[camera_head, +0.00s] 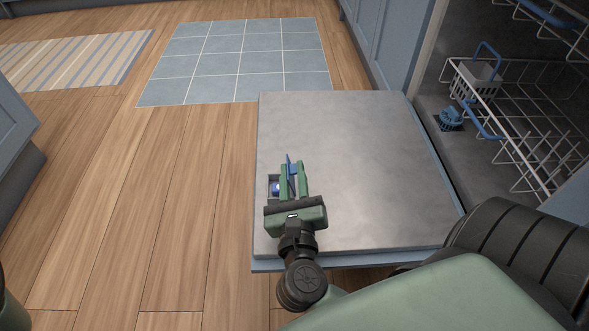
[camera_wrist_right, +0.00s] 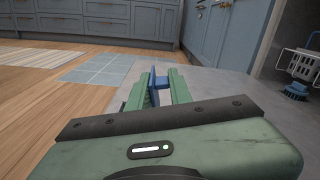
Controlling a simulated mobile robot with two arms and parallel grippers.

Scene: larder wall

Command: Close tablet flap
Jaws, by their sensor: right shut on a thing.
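The dishwasher door (camera_head: 350,140) lies open and flat, its grey inner face up. A small tablet compartment (camera_head: 272,180) is set in it near the left edge, with something blue and white inside. The blue tablet flap (camera_head: 289,165) stands up, open, beside the compartment. My right gripper (camera_head: 293,168) is over the door with its green fingers on either side of the flap, shut on it. In the right wrist view the flap (camera_wrist_right: 154,88) shows between the fingertips (camera_wrist_right: 160,82). Part of the compartment is hidden by the gripper. My left gripper is not in view.
The lower rack (camera_head: 545,150) with a white basket (camera_head: 474,82) and a blue brush-like part (camera_head: 450,118) is inside the dishwasher at right. Wooden floor (camera_head: 180,200) lies open to the left, with a blue tiled patch (camera_head: 240,60) and a striped rug (camera_head: 75,62) beyond.

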